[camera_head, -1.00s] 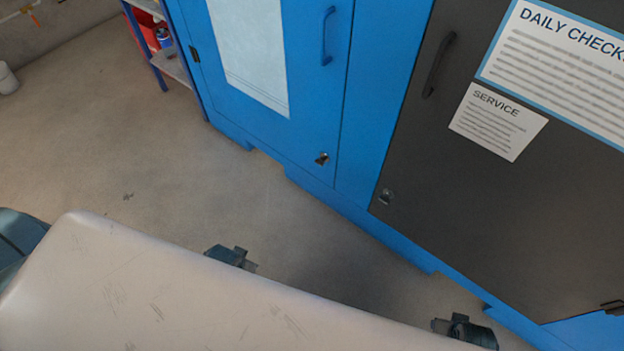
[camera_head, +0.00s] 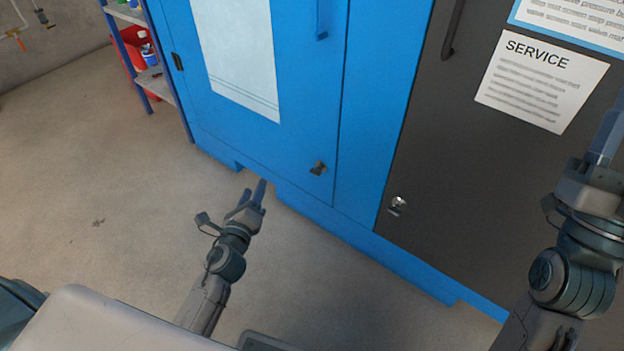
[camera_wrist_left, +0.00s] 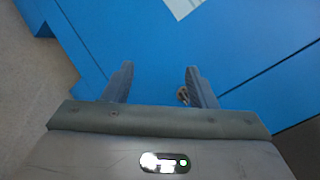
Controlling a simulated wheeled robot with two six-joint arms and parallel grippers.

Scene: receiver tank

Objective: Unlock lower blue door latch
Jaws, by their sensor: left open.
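The blue door (camera_head: 302,90) has a small dark metal latch (camera_head: 318,168) near its lower right corner. My left gripper (camera_head: 254,190) is open and empty, to the left of the latch and a little lower in the head view. In the left wrist view, the open fingers (camera_wrist_left: 158,72) point at the blue panel, and the latch (camera_wrist_left: 182,96) shows just inside the right finger, which partly hides it. I see no contact with it. My right gripper (camera_head: 606,135) is raised in front of the dark door at the right; its finger gap cannot be made out.
The dark grey door (camera_head: 450,160) carries its own silver latch (camera_head: 397,206), a handle and a service sheet (camera_head: 541,80). A shelf with a red bin (camera_head: 130,48) stands at the far left. The concrete floor (camera_head: 110,160) at left is clear.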

